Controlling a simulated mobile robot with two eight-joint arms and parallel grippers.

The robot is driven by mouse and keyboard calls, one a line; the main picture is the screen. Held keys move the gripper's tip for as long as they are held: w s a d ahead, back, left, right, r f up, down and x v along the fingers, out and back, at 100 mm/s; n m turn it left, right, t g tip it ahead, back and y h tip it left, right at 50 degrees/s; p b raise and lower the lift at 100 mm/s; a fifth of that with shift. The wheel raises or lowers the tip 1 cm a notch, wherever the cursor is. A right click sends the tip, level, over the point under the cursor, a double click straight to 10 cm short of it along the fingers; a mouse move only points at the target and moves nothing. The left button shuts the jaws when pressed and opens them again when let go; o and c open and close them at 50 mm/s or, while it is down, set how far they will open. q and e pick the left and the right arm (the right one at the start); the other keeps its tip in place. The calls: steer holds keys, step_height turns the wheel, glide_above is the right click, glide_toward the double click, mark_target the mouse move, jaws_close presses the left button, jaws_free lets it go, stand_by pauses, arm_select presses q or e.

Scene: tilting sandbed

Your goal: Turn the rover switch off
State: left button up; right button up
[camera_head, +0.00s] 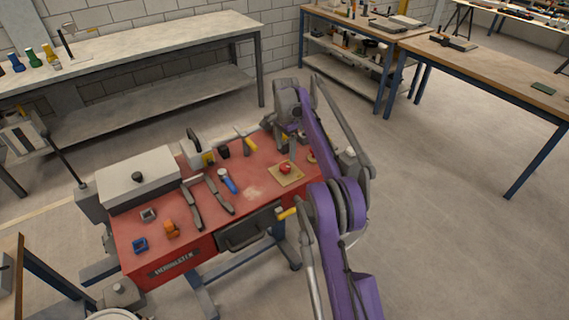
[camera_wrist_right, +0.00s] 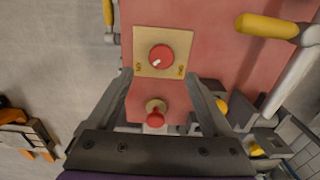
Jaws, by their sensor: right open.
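A red rotary knob with a white pointer mark sits on a square tan plate (camera_head: 285,174) on the red bench top. In the right wrist view the knob (camera_wrist_right: 162,57) lies just beyond the fingertips, its pointer toward the lower left. A small red lever (camera_wrist_right: 155,118) on a round tan base shows between the fingers in that view. I cannot tell which of the two is the rover switch. My right gripper (camera_wrist_right: 158,76) is open and empty, its fingers on either side of the lever, apart from it. My left gripper is not in view.
The red bench (camera_head: 125,236) carries a grey box (camera_head: 140,180), dark-bladed tools (camera_head: 218,194), a blue-handled tool (camera_head: 229,182) and an orange part (camera_head: 171,229). A yellow-handled tool (camera_wrist_right: 268,26) lies right of the plate. Long workbenches stand behind; the floor at right is clear.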

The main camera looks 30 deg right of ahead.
mark_target(285, 166)
step_height(285, 166, down, 8)
steer(key=shift+w+r+b, duration=0.15)
steer(key=shift+r+b, duration=0.1)
steer(key=shift+b, duration=0.05)
jaws_close()
stand_by(0.3)
